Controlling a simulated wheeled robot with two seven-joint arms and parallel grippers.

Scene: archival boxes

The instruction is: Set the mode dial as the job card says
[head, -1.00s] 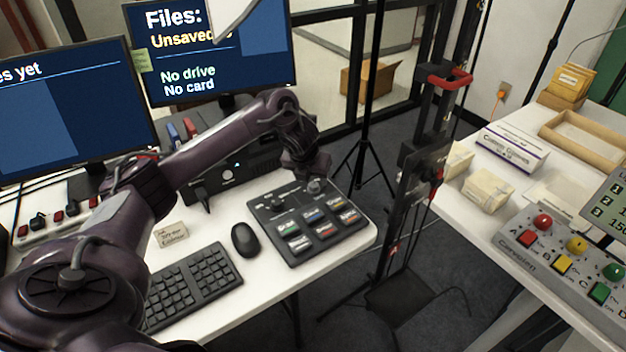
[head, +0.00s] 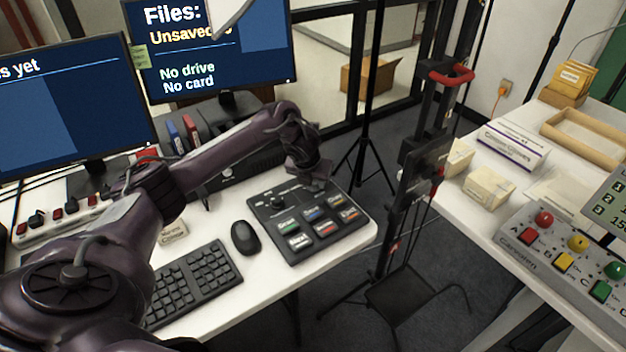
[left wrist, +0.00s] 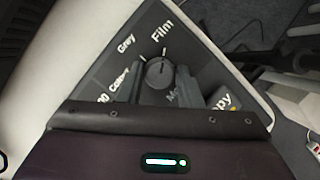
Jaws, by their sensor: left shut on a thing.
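The control panel (head: 293,246) is a dark box with coloured keys on the desk. In the left wrist view the mode dial (left wrist: 155,73) is a round dark knob with a pale line. Around it are the labels "Grey", "Film" and "Colour", with others partly covered. The line appears to point up towards "Film". My left gripper (head: 317,184) is over the panel's back right corner and hides the dial in the head view. Its fingers (left wrist: 155,88) are shut on the dial, one on each side. My right gripper is not in view. I cannot identify the job card.
A second knob (head: 277,203) stands left of the dial. A mouse (head: 245,238) and keyboard (head: 195,283) lie left of the panel. A small card (head: 174,232) is partly behind my arm. A lever stand (head: 420,160) rises beyond the desk's right edge.

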